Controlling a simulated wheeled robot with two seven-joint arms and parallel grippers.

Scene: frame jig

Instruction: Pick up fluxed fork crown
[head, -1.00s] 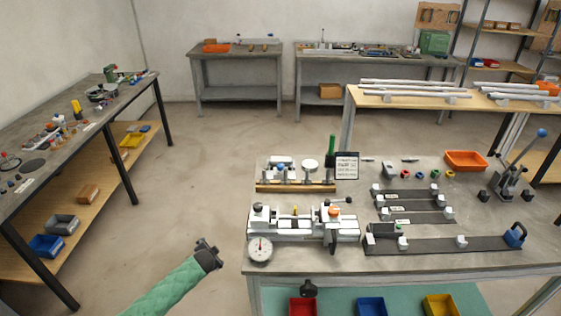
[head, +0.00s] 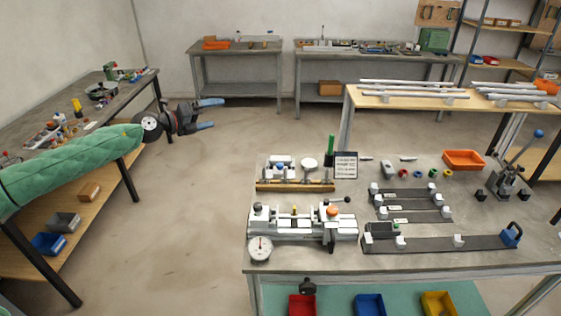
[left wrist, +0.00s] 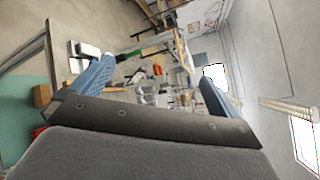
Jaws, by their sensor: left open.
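My left gripper (head: 216,113) is open and empty in the head view, in the air above the floor just right of the left bench (head: 110,110). Its two blue fingers point right. In the left wrist view the same gripper (left wrist: 160,73) has its fingers wide apart with nothing between them. I cannot single out the fluxed fork crown; the parts on the benches are too small to tell. A fixture with white blocks (head: 283,172) stands at the back left of the near table (head: 290,263). My right gripper is not in view.
A jig with a dial gauge (head: 260,248) lies along the near table's front left. An orange bin (head: 464,160) and a lever press (head: 508,178) are at its right. Tubes lie on a wooden table (head: 400,108) behind. The floor between the benches is clear.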

